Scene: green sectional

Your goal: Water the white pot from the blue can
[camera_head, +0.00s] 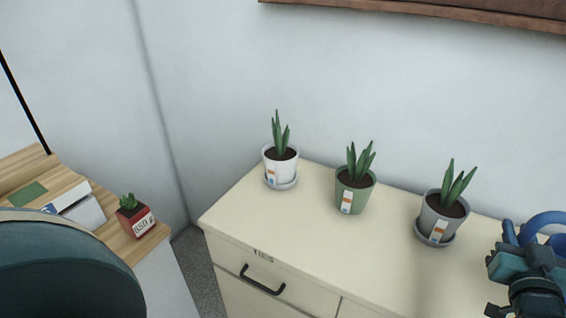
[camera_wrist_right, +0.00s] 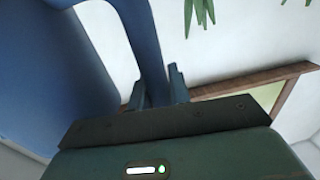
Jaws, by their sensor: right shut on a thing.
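The white pot (camera_head: 279,166) with a green plant stands on a saucer at the left of the cream cabinet top in the head view. The blue can (camera_head: 544,222) shows partly at the right edge, mostly hidden behind my right gripper (camera_head: 515,262). My right gripper is shut on the can's handle (camera_wrist_right: 146,45), which runs between the fingers in the right wrist view. The can's blue body (camera_wrist_right: 50,80) fills the left of that view. The can is well to the right of the white pot. My left gripper is not in view.
A green pot (camera_head: 354,192) and a grey pot (camera_head: 443,217) stand on the cabinet (camera_head: 300,230) between the white pot and the can. A small red planter (camera_head: 135,218) sits on a wooden surface at left. The wall is close behind.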

